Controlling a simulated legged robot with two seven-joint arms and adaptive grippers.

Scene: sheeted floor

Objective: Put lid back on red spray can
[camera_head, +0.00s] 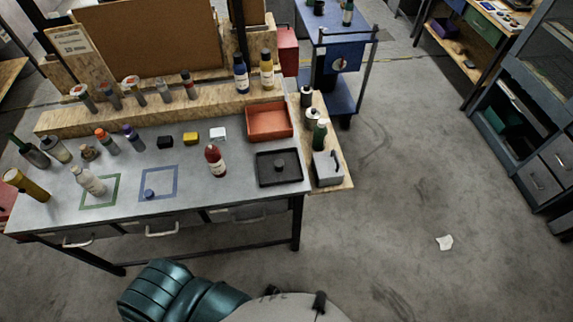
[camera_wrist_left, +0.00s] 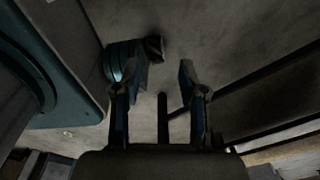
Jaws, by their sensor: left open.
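A red can (camera_head: 215,161) with a pale label stands upright on the grey workbench, right of the blue square outline. A small dark blue cap-like piece (camera_head: 149,193) lies inside that blue outline. A small dark round piece (camera_head: 281,167) sits in the black tray at the bench's right end. I cannot tell which of these is the lid. My left gripper (camera_wrist_left: 163,78) shows in the left wrist view, open and empty, with its fingers apart over bare floor, away from these items. My right gripper is in neither view.
A cream bottle (camera_head: 89,180) stands at the green outline, with several bottles at the left end. Small black, yellow and white blocks (camera_head: 190,138) lie mid-bench. An orange tray (camera_head: 269,121) is behind the black tray (camera_head: 279,181). The floor (camera_head: 400,200) to the right is mostly clear.

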